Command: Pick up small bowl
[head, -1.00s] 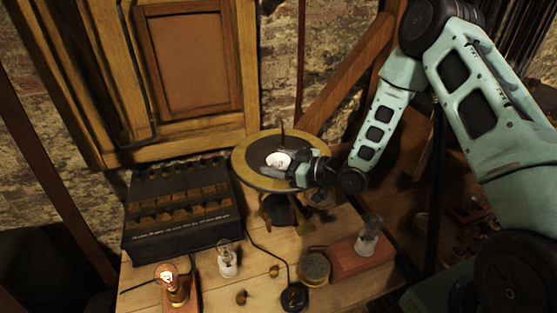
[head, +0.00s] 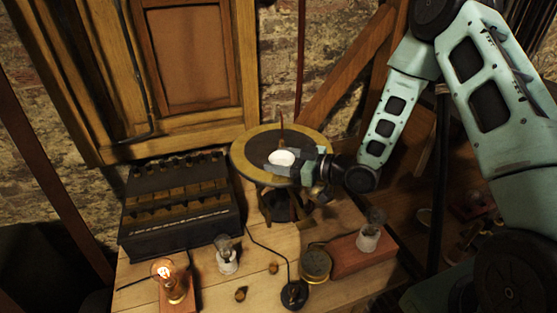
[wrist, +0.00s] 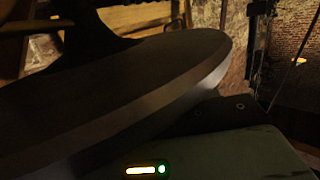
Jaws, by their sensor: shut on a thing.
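The small bowl (head: 284,157) is white and shows in the head view over the round top of a stand (head: 243,159) with a dark centre and a yellowish rim. My gripper (head: 285,164) reaches in from the right, with its jaws shut on the bowl. I cannot tell whether the bowl touches the stand top or is just above it. In the wrist view a large dark curved surface with a lit edge (wrist: 190,90) fills much of the picture. I cannot make out the bowl there.
A dark box with rows of brass parts (head: 180,230) stands left of the stand. In front are a lit bulb (head: 164,271), a glass bulb (head: 227,256), a round brass piece (head: 315,265) and a wooden block with a bulb (head: 370,250). A wooden panel (head: 190,60) stands behind.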

